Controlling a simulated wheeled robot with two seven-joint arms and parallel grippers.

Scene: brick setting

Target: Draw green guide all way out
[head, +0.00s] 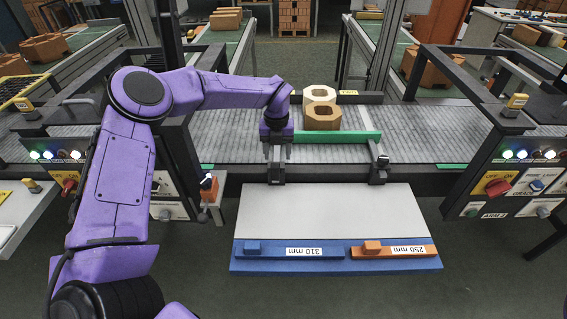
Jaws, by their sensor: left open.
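The green guide (343,136) is a flat bar lying across the grey conveyor, in front of two hollow blocks. A metal arm with a dark clamp (379,168) reaches it near its right end. My left gripper (278,158) points down at the guide's left end, over a matching dark clamp (277,175) at the conveyor's front edge. It is open; its fingers look small and dark, and I cannot tell whether they touch anything. It hides the guide's left end. The tan block (322,120) and the cream block (319,93) stand behind the guide. My right gripper is out of view.
In front stands a white panel (335,212) with a blue tray edge (340,266), holding a blue bar marked 310 mm (270,251) and an orange bar marked 250 mm (405,251). Dark frames with control boxes (510,188) flank the conveyor.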

